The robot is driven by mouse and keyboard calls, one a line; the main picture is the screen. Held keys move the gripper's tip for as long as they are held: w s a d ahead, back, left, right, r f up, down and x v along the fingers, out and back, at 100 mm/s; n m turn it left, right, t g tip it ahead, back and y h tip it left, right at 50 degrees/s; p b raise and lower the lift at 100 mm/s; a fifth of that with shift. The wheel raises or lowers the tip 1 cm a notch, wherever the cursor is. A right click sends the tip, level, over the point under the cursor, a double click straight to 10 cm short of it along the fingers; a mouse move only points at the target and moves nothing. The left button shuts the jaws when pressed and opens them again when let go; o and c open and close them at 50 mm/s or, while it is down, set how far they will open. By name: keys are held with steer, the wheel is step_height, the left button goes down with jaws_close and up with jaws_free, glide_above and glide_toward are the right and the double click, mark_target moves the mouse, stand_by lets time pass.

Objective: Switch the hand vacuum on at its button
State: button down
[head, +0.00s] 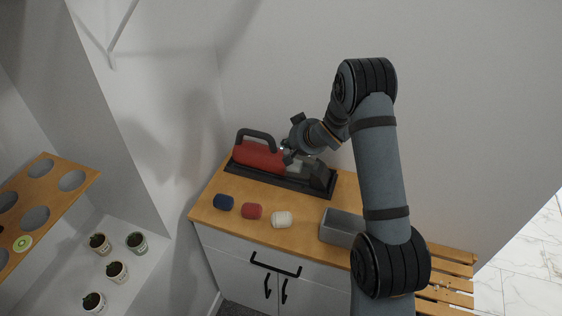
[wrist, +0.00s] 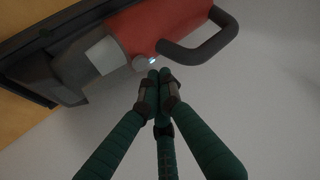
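The hand vacuum (head: 262,158) has a red body, a black loop handle and a grey front part. It lies in a long black base on the wooden cabinet top, and its red body also shows at the top of the wrist view (wrist: 150,25). A small round grey button-like part (wrist: 140,63) sits on its side, with a small bright whitish spot (wrist: 152,61) beside it. My gripper (wrist: 160,74) has its fingertips together, with nothing seen between them. The tips are close by the button-like part; whether they touch it I cannot tell. In the head view my gripper (head: 288,152) is at the vacuum's middle.
In front of the vacuum stand a blue item (head: 223,202), a red item (head: 252,211) and a white item (head: 281,219). A grey bin (head: 341,228) is to their right. A wall rises behind the cabinet. At left are a wooden holed rack (head: 66,163) and several potted plants.

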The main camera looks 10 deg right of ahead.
step_height(320, 180, up, 6)
steer(key=p, duration=0.5)
